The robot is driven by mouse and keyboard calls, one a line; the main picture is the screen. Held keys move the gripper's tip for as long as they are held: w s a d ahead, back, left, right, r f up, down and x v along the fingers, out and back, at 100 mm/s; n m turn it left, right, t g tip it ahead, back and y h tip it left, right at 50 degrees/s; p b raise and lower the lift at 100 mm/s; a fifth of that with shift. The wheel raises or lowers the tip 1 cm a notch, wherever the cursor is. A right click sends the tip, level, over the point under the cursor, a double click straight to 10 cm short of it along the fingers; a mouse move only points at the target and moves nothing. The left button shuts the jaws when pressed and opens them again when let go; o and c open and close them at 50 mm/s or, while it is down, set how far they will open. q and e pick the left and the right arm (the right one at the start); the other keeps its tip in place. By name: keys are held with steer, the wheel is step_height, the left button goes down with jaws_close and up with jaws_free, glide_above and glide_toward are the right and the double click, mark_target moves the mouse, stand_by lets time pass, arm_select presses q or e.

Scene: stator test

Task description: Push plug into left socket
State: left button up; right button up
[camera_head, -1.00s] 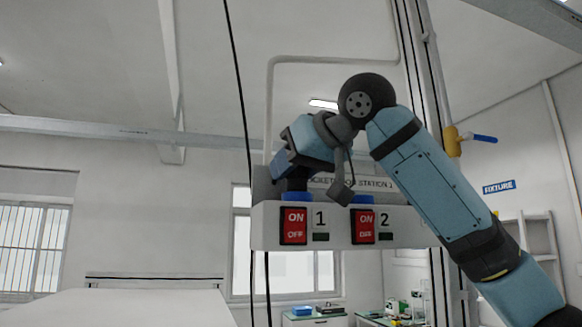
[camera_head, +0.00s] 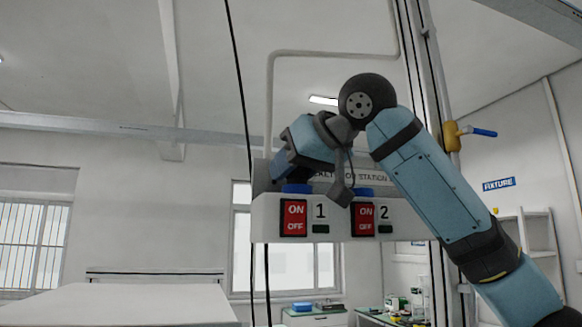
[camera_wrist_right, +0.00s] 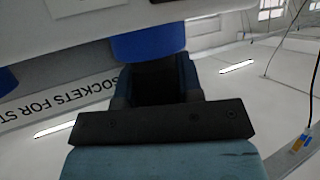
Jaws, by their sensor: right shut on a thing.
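The white socket station (camera_head: 340,220) hangs ahead in the head view, with switches marked 1 and 2. A blue socket (camera_head: 297,188) sits on top above switch 1, the left one. Another blue socket (camera_head: 364,192) is above switch 2, partly behind my arm. My right gripper (camera_head: 288,178) is directly above the left socket. In the right wrist view its fingers are closed around a dark plug (camera_wrist_right: 160,82), which meets the blue left socket (camera_wrist_right: 148,44). How deep the plug sits is hidden. My left gripper is out of view.
A lettered panel (camera_wrist_right: 60,104) stands close behind the sockets. My right arm covers part of the station's right side. A black cable (camera_head: 238,90) hangs to the left. A white table (camera_head: 130,305) is at lower left, with open space above it.

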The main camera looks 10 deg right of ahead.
steer(key=shift+f, duration=0.2)
steer(key=o, duration=1)
steer(key=shift+s+d, duration=0.1)
steer(key=shift+s, duration=0.05)
steer(key=b+v, duration=0.4)
steer(key=v, duration=0.9)
steer(key=shift+s+r, duration=0.15)
steer(key=shift+s, duration=0.1)
